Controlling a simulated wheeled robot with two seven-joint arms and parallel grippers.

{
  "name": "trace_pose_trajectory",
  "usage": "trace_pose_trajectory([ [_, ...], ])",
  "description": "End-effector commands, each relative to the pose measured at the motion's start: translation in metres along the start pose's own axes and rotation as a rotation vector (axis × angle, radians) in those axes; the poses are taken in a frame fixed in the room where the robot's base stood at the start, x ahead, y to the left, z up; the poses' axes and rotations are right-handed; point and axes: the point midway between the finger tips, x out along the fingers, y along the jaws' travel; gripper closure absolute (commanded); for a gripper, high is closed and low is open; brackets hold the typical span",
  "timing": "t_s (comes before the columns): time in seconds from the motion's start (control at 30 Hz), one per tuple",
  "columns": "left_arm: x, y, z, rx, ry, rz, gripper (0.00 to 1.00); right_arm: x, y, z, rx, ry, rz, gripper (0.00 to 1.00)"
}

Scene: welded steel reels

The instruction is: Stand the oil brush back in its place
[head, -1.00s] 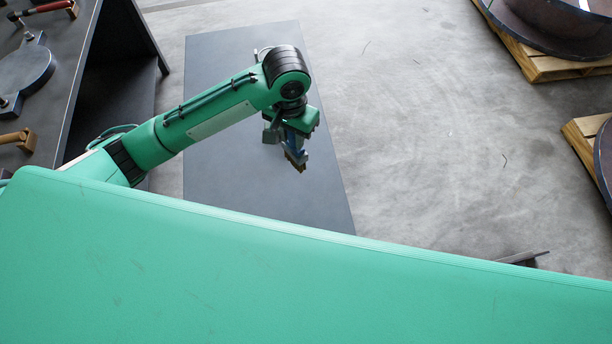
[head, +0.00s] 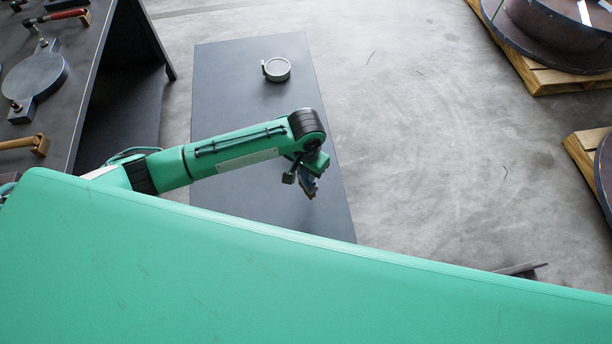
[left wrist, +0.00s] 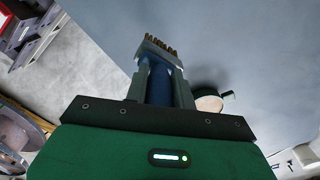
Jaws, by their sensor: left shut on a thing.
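The oil brush (head: 309,190) has a blue body and short brown bristles. My left gripper (head: 307,180) is shut on it above the dark flat top, near that top's right edge in the head view. The left wrist view shows the brush (left wrist: 160,80) between both fingers, with its bristles pointing away from the palm. A small round grey pot (head: 277,69) with a side handle stands at the far end of the dark top, apart from the gripper. A pale-topped round pot (left wrist: 208,101) shows beside the gripper in the left wrist view. My right gripper is out of view.
The dark flat top (head: 230,100) is otherwise bare. A workbench at the left holds a round plate (head: 35,80) and a red-handled tool (head: 58,17). Steel reels on wooden pallets (head: 545,75) stand at the right. Concrete floor between is mostly clear.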

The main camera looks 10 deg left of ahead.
Motion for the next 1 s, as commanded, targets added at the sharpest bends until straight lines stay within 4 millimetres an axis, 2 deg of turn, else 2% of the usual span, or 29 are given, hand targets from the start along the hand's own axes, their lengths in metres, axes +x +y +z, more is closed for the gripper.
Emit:
trace_pose_trajectory([
  [0.27, 0.037, 0.000, 0.001, 0.000, -0.002, -0.001, 0.98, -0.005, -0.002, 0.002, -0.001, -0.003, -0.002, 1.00],
  [0.67, 0.043, 0.000, 0.001, 0.000, -0.001, 0.000, 0.98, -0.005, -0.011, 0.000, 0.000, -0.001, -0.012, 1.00],
  [0.7, 0.043, 0.000, 0.001, 0.000, -0.001, -0.001, 0.69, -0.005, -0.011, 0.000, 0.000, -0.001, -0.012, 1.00],
  [0.77, 0.043, 0.000, 0.001, 0.000, -0.001, -0.001, 0.57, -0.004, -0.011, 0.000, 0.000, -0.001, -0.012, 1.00],
  [0.8, 0.043, 0.000, 0.001, 0.000, -0.001, -0.001, 0.53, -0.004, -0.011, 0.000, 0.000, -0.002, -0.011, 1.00],
  [1.0, 0.043, 0.000, 0.001, 0.000, -0.001, 0.000, 0.53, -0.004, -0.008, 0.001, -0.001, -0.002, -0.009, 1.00],
])
